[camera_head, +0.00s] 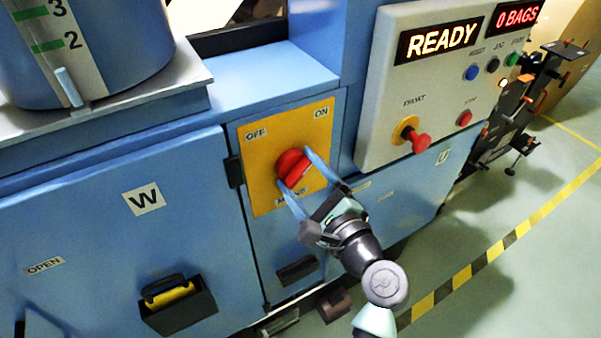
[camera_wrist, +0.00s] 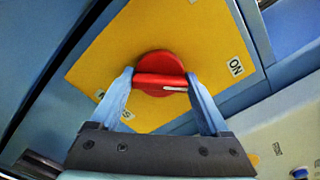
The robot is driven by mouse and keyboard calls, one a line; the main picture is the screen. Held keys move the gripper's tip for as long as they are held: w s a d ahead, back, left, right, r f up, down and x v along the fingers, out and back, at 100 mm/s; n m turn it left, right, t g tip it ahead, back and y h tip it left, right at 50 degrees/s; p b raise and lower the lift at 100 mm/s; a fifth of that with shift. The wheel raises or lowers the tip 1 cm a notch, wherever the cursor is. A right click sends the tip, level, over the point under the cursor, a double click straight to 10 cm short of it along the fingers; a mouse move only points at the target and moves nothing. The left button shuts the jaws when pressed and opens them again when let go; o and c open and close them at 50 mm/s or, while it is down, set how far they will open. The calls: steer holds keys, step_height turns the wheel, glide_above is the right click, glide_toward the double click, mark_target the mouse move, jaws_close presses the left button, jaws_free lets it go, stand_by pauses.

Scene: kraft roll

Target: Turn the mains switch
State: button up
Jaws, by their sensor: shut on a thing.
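The red mains switch (camera_head: 290,163) sits on a yellow plate (camera_head: 260,190) marked OFF at its upper left and ON at its upper right. In the head view its raised grip slants toward the upper right, the ON side. My gripper (camera_head: 294,179) has its blue fingers on either side of the switch grip and is shut on it. In the wrist view the red switch (camera_wrist: 160,70) lies between the fingertips (camera_wrist: 161,82), and a white mark on its grip points right, toward the ON label (camera_wrist: 235,66). The label below the switch is partly hidden by a finger.
A control panel (camera_head: 385,130) to the right shows READY and 0 BAGS on its displays. A black handle recess (camera_head: 180,305) is on the lower left door. Yellow-black tape (camera_head: 480,262) marks the open floor.

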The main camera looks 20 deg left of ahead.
steer(key=n+b, duration=0.2)
steer(key=n, duration=0.1)
steer(key=n+b, duration=0.1)
steer(key=shift+f+n+b, duration=0.25)
steer(key=shift+n+b, duration=0.05)
steer(key=shift+n, duration=0.1)
steer(key=n+b, duration=0.3)
steer(key=n, duration=0.1)
steer(key=shift+n+b, duration=0.3)
steer(key=n+b, duration=0.4)
steer(key=shift+f, duration=0.1)
steer(key=shift+n+b, duration=1.6)
steer(key=shift+n, duration=0.7)
steer(key=shift+r, duration=0.2)
steer(key=o, duration=1.2)
steer(key=shift+d, duration=0.1)
